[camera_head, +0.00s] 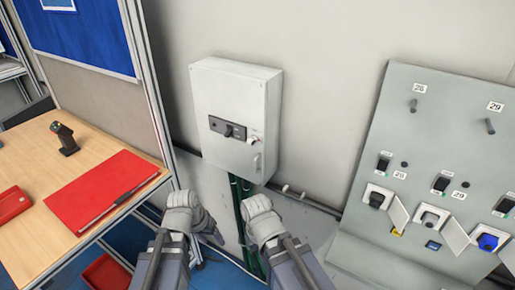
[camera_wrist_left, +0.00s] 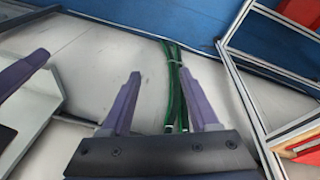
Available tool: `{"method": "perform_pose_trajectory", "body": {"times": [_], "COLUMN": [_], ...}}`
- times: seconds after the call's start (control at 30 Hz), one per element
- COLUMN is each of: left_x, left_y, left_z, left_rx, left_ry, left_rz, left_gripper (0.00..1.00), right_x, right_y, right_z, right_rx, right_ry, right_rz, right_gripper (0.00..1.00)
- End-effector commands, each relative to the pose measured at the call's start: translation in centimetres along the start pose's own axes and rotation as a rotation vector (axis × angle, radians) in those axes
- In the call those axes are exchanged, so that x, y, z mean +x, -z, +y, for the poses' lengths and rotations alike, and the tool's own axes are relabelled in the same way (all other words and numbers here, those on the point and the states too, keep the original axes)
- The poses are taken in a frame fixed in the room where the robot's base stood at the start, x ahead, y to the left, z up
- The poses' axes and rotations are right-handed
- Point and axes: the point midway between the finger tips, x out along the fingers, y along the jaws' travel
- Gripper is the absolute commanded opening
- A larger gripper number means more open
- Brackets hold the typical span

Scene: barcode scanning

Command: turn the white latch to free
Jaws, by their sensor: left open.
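A light grey wall cabinet (camera_head: 222,90) hangs in the middle of the head view. The latch is not in the left wrist view.
Green cables (camera_head: 246,215) run down beneath the cabinet, between my arms. A wooden table (camera_head: 30,165) with a red folder (camera_head: 100,188) and a dark handheld device (camera_head: 65,138) is at left. A grey sloped panel (camera_head: 395,150) with switches and sockets is at right.

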Motion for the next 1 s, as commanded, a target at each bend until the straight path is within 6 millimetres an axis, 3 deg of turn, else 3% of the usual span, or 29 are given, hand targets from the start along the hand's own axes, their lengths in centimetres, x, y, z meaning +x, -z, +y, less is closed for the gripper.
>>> {"method": "perform_pose_trajectory", "body": {"times": [0.17, 0.37, 0.6, 0.8, 1.0], "left_x": [-0.2, -2.3, -9.5, -14.5, -16.3], "left_y": [3.0, 7.5, 14.7, 18.0, 19.0], "left_z": [1.3, 4.5, 8.5, 8.0, 7.1], "left_rx": [0.086, 0.235, 0.402, 0.396, 0.371], "left_ry": [-0.119, -0.258, -0.338, -0.264, -0.208], "left_rz": [0.154, 0.417, 0.93, 1.221, 1.322], "left_gripper": [0.61, 0.61, 0.61, 0.61, 0.61], "right_x": [0.5, 0.7, 0.7, 0.7, 0.7], "right_y": [0.0, 0.0, 0.0, 0.0, 0.0], "right_z": [-0.1, -0.1, -0.1, -0.1, -0.1], "right_rx": [0.0, 0.0, 0.0, 0.0, 0.0], "right_ry": [0.0, 0.0, 0.0, 0.0, 0.0], "right_rz": [0.0, 0.0, 0.0, 0.0, 0.0], "right_gripper": [0.0, 0.0, 0.0, 0.0, 0.0]}}
